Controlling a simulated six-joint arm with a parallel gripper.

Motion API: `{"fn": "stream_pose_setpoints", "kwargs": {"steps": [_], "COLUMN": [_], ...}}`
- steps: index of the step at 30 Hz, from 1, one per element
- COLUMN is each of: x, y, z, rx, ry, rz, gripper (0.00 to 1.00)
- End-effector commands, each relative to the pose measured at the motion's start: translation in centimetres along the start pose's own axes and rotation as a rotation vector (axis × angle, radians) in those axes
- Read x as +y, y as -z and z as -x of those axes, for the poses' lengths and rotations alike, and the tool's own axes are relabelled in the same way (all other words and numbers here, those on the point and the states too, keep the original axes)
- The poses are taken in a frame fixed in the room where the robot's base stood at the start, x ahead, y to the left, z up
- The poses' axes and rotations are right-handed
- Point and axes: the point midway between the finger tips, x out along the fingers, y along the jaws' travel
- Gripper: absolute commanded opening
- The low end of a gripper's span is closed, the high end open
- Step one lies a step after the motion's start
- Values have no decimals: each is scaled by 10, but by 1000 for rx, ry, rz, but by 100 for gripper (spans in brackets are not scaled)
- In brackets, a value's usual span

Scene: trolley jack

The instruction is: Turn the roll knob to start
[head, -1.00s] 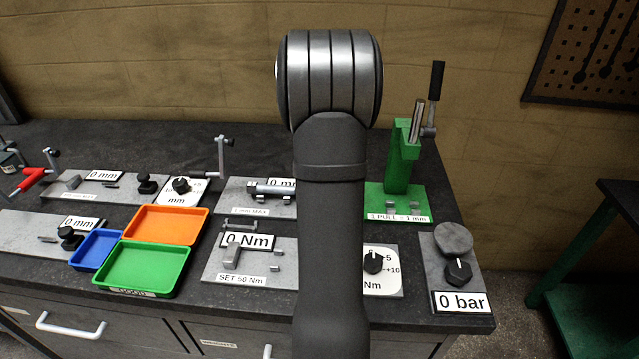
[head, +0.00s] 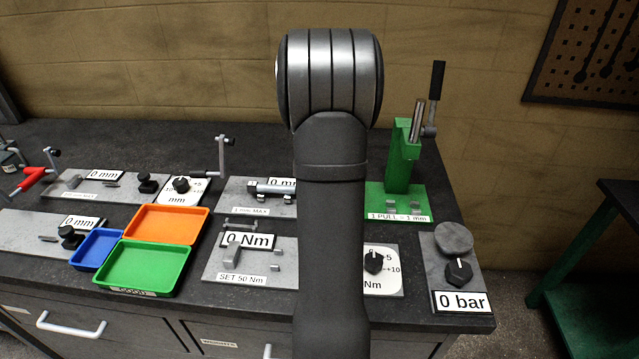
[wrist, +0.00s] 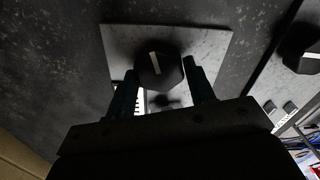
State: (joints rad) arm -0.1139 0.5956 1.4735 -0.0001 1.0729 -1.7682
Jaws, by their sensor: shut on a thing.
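In the wrist view, a black faceted knob (wrist: 164,76) with a white pointer line stands on a grey plate (wrist: 210,42). My gripper (wrist: 161,68) has one finger on each side of the knob and is shut on it. The pointer line runs nearly up and down the picture, slightly tilted. A white label below the knob is partly covered by my gripper. In the head view my own arm blocks the middle, and the gripper does not show there. I cannot tell which bench station this knob belongs to.
Another black knob (wrist: 302,45) stands at the right of the wrist view. In the head view, a green hand-pump press (head: 400,160) rises at right, beside a "0 bar" station (head: 461,301). Orange (head: 165,224), green (head: 142,265) and blue (head: 97,248) trays lie left.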

Motion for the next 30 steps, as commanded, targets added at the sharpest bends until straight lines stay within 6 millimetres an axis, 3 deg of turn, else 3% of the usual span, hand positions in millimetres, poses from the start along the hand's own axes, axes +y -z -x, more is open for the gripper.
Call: {"fn": "stream_pose_setpoints", "kwargs": {"steps": [30], "x": [-1], "y": [-1], "z": [2], "rx": [-3], "ry": [-4], "rz": [927], "gripper": [26]}}
